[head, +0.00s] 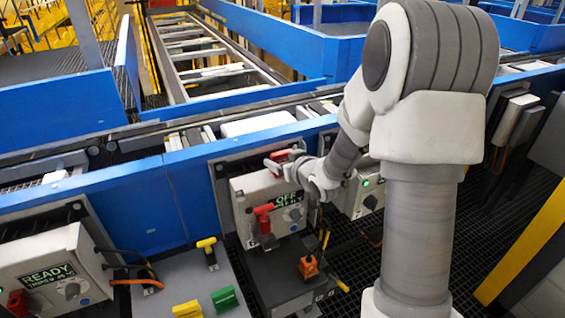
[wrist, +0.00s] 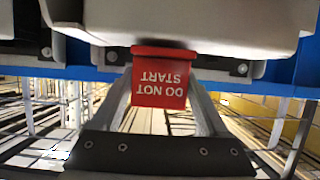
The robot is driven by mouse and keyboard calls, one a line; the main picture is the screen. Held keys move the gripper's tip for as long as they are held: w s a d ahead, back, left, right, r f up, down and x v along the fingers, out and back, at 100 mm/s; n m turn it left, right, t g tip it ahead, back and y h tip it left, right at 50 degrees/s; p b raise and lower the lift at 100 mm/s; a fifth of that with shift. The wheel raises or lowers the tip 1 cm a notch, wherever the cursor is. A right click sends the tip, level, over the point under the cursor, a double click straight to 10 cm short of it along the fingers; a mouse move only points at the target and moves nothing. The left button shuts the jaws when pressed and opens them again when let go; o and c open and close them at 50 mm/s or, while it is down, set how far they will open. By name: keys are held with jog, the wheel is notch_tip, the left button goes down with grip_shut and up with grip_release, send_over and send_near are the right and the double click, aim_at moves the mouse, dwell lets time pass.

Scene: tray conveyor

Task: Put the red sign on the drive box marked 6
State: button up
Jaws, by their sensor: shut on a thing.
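The red sign (wrist: 160,78), lettered DO NOT START, is between the two fingers of my gripper (wrist: 160,100) in the wrist view; its lettering is upside down there. Its top edge meets or overlaps the lower edge of a pale box; I cannot tell if they touch. In the head view the red sign (head: 281,156) is at the top of the middle drive box (head: 245,196), with my gripper (head: 291,164) at it.
A grey shelf holds a yellow block (head: 187,309) and a green block (head: 225,299). An orange item (head: 308,266) lies on a dark box.

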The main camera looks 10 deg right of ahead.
jog(key=shift+f+b, duration=0.3)
jog(key=o, duration=1.4)
jog(key=shift+r, duration=0.15)
jog(key=shift+r+p, duration=0.2)
jog(key=shift+p, duration=0.2)
jog(key=v, duration=1.2)
jog(key=shift+f+p, duration=0.1)
jog(key=shift+p, duration=0.3)
